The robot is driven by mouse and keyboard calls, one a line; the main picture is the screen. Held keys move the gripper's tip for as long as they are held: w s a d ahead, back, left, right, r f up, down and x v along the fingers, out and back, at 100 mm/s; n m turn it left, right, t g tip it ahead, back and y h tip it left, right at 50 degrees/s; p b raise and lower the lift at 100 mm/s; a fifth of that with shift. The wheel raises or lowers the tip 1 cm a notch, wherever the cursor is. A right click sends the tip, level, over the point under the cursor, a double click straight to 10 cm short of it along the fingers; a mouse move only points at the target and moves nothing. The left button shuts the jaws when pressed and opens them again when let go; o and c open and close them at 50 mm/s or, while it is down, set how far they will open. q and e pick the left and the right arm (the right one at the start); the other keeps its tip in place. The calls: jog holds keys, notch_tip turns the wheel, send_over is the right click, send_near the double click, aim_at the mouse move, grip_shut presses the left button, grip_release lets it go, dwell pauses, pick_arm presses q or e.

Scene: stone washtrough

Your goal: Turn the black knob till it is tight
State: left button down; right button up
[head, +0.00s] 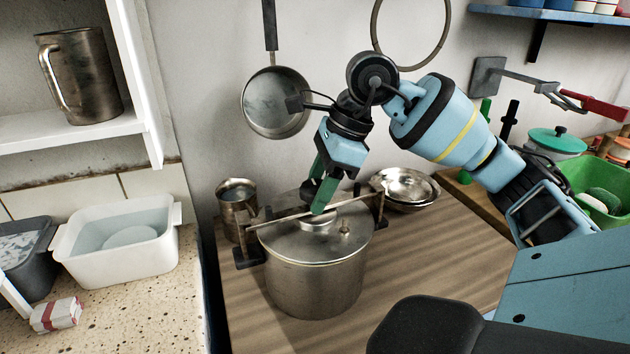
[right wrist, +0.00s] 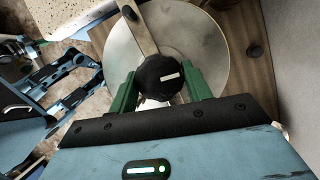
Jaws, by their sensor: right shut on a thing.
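The black knob (right wrist: 163,78) with a white mark on top shows in the right wrist view, between the green fingers of my right gripper (right wrist: 165,88). The gripper is shut on it. In the head view my right gripper (head: 322,195) points down over the middle of the steel pot (head: 315,285), and its fingers mostly hide the knob. A flat metal bar (head: 352,200) crosses above the pot's lid (head: 300,245), with dark clamps at its ends. The lid also shows in the right wrist view (right wrist: 200,50). My left gripper does not show.
The pot stands on a wooden worktop (head: 440,255). A metal mug (head: 238,212) is close at its left, and steel bowls (head: 408,188) are behind right. A pan (head: 275,103) hangs on the wall behind. A white basin (head: 118,240) sits on the left counter, a green tub (head: 590,190) at right.

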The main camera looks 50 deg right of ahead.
jog(key=m+h, duration=0.1)
jog(key=m, duration=0.2)
jog(key=shift+s+a+t+p, duration=0.1)
jog(key=shift+t+p, duration=0.2)
jog(key=m+h+p, duration=0.1)
jog(key=m, duration=0.2)
jog(key=shift+m+t, duration=0.3)
jog(key=m+h+p, duration=0.2)
jog(key=m, duration=0.2)
jog(key=shift+r, duration=0.1)
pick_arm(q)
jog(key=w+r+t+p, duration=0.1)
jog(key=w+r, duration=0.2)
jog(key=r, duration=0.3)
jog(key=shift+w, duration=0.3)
pick_arm(e)
jog(key=shift+m+h, duration=0.7)
jog(key=shift+m, duration=1.3)
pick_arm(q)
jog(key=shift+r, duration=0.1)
pick_arm(e)
jog(key=o, duration=0.8)
jog(key=shift+c, duration=0.2)
